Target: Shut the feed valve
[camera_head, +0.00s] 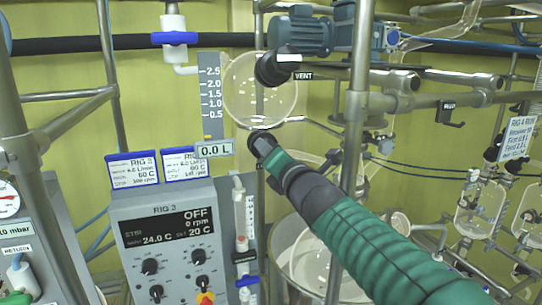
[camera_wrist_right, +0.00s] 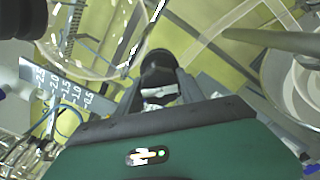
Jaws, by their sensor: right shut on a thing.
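A round clear glass vessel (camera_head: 258,90) hangs at the upper middle of the head view beside a volume scale (camera_head: 211,100). My right gripper (camera_head: 262,146) is just below it, at the end of my green-sleeved arm. It is shut on a black knob, seen between the fingers in the right wrist view (camera_wrist_right: 158,78). The knob seems to be the feed valve under the vessel. The angle of its handle is hard to tell, and the gripper hides much of it in the head view. My left gripper is not in view.
A black knob labelled VENT (camera_head: 277,68) is above right of my gripper. A metal post (camera_head: 350,120) stands close to my right arm. The control box (camera_head: 170,245) is lower left. A blue-handled valve (camera_head: 175,38) is at upper left. The volume display (camera_head: 214,149) reads 0.0 L.

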